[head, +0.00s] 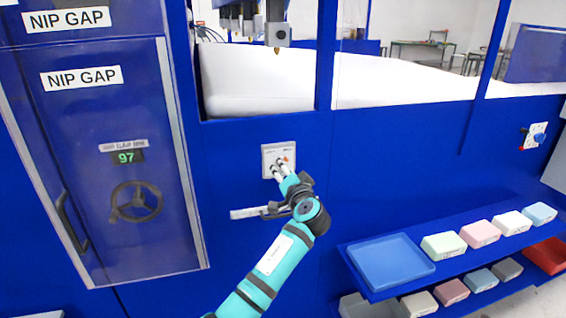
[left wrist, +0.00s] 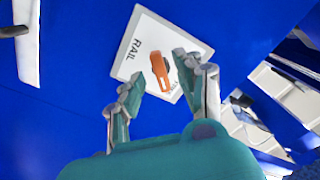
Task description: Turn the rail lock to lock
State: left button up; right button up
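The rail lock is a white square plate (head: 268,149) on the blue machine wall, in the middle of the head view. In the left wrist view the plate (left wrist: 142,42) reads "RAIL" and carries an orange handle (left wrist: 158,69) with a dark part beside it. My left gripper (head: 279,168) reaches up to the plate from below. In the left wrist view its fingers (left wrist: 160,75) are spread, one on each side of the orange handle, with a gap to it. Whether the fingertips touch the plate I cannot tell. My right gripper is not in view.
A pale horizontal bar handle (head: 244,212) is on the wall just below and left of the plate. A blue cabinet door with a handwheel (head: 136,202) stands at the left. At the right, shelves hold a blue tray (head: 391,262) and several coloured blocks (head: 480,233).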

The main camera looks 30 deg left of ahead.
pick_arm(q)
jog(key=shift+w+a, duration=0.35)
jog(key=shift+a, duration=0.1)
jog(key=c, duration=0.6)
grip_shut()
jog(key=shift+f, duration=0.1)
